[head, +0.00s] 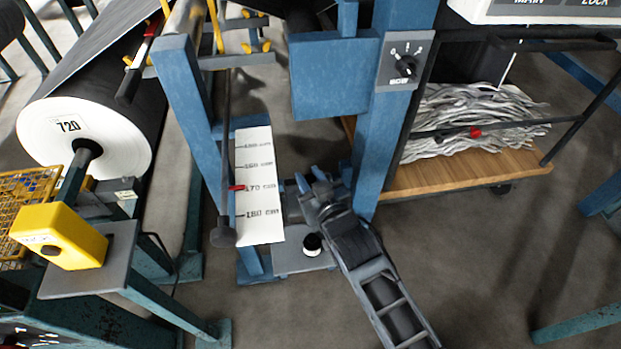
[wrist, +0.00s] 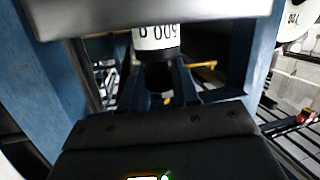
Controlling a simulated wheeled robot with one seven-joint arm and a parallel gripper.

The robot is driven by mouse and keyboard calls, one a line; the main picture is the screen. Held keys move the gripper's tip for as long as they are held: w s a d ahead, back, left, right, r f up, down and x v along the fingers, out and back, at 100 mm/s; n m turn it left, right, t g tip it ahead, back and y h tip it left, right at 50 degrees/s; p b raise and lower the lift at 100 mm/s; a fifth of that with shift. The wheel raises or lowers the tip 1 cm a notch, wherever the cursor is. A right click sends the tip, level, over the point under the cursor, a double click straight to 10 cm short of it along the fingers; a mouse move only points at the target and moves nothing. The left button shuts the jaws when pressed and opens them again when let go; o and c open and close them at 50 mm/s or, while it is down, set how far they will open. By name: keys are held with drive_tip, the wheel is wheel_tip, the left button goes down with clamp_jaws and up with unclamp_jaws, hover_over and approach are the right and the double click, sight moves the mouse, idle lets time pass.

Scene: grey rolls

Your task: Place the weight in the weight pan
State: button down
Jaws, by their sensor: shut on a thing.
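The weight (wrist: 157,38) has a white body with black print and a dark neck. It appears in the middle of the wrist view with its label upside down. My gripper (wrist: 157,76) has its two dark fingers shut around the dark neck. In the head view the weight (head: 312,246) appears as a small black-and-white piece beside my dark arm. The weight pan, a grey plate (head: 290,263), lies low between the blue posts. A grey surface (wrist: 75,12) crosses the top of the wrist view and hides one end of the weight. I cannot tell whether weight and pan touch.
Blue posts (head: 183,110) (head: 372,130) stand on both sides of the pan. A white scale strip (head: 260,185) with a red pointer and a dark rod (head: 226,160) stand close on the left. A wooden cart (head: 455,181) is at the right.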

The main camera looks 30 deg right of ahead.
drive_tip(key=shift+f, duration=0.1)
drive_tip(key=c, duration=0.8)
unclamp_jaws()
drive_tip(key=v, duration=1.2)
